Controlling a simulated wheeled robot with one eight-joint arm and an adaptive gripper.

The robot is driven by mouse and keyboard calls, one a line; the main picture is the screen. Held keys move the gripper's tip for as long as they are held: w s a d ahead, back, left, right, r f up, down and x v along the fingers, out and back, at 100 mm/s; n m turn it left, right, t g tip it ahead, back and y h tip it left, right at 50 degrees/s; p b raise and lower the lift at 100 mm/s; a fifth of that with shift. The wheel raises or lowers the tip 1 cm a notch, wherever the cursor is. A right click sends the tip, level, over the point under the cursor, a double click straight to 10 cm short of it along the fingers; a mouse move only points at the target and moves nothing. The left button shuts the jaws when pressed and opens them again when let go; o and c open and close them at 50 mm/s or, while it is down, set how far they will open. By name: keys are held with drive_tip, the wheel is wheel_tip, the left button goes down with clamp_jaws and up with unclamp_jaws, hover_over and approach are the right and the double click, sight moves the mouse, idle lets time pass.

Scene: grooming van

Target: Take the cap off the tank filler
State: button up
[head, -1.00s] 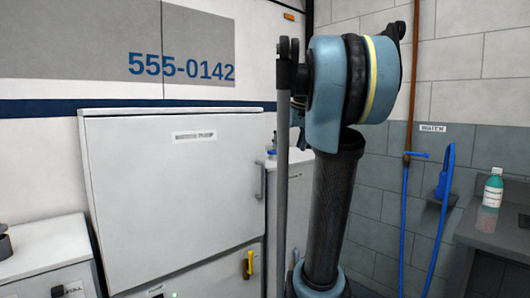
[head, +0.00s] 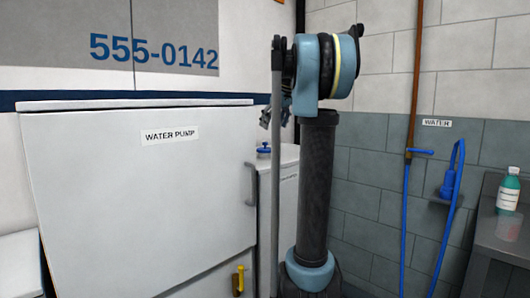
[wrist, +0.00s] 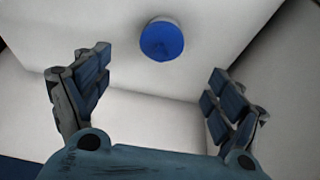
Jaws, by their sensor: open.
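The blue filler cap (head: 263,149) sits on top of the white tank (head: 288,158), just right of the water pump cabinet in the head view. In the wrist view the round blue cap (wrist: 162,42) shows on the tank's pale top, near the upper middle. My gripper (wrist: 158,78) is open and empty there, one finger on each side. The cap lies beyond the fingertips, apart from them. In the head view my gripper (head: 266,116) is above the cap, partly hidden by my own arm.
The white water pump cabinet (head: 140,200) stands left of the tank, its handle beside the tank. A yellow-handled valve (head: 239,279) is low down. A blue hose (head: 406,225) hangs at the right wall. A bottle (head: 508,190) stands on the grey counter (head: 500,235).

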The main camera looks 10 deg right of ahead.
sight(266, 145)
drive_tip(key=x, duration=1.1)
drive_tip(key=shift+w+a+r, duration=0.1)
drive_tip(key=shift+w+a, duration=0.1)
drive_tip(key=shift+a, duration=0.05)
drive_tip(key=c, duration=1)
